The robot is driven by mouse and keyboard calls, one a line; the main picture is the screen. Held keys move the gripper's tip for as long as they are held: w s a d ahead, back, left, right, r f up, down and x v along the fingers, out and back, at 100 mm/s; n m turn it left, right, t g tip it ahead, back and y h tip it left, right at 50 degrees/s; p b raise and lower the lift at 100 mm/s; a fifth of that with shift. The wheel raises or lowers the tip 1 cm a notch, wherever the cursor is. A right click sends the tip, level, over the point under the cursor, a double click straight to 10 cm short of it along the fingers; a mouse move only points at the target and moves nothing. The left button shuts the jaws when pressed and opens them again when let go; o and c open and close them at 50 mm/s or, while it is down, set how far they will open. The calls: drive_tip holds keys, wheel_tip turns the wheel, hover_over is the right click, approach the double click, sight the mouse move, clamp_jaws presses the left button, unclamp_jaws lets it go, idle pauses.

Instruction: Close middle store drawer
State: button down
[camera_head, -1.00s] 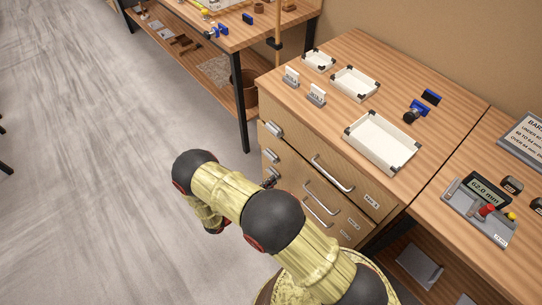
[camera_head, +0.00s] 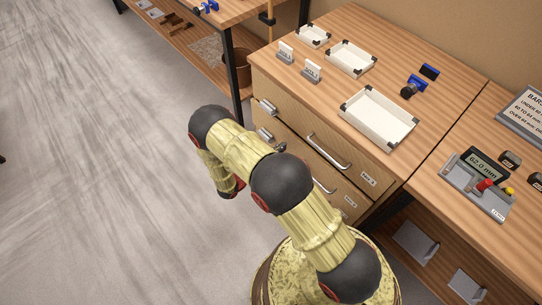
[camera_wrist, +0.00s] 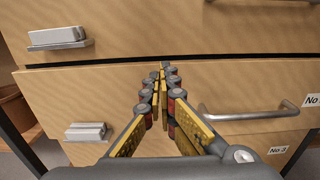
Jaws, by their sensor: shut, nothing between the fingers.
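How far the middle drawer stands out is hard to judge. My gripper (camera_wrist: 164,72) is shut and empty, its tips at the upper part of the middle drawer's front, left of the handle. I cannot tell if they touch it.
White trays (camera_head: 378,118) and small signs (camera_head: 312,70) stand on the cabinet top (camera_head: 300,30). A bench with a gauge (camera_head: 478,183) is at the right. A bench leg (camera_head: 236,75) stands left of the cabinet. The floor at left is clear.

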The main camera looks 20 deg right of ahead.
drive_tip(key=shift+b+x, duration=0.55)
drive_tip(key=shift+x, duration=1.8)
drive_tip(key=shift+x, duration=1.3)
drive_tip(key=shift+a, duration=0.1)
drive_tip(key=p, duration=0.2)
approach(294, 137)
drive_tip(key=v, duration=0.5)
drive_tip(key=shift+f, duration=0.1)
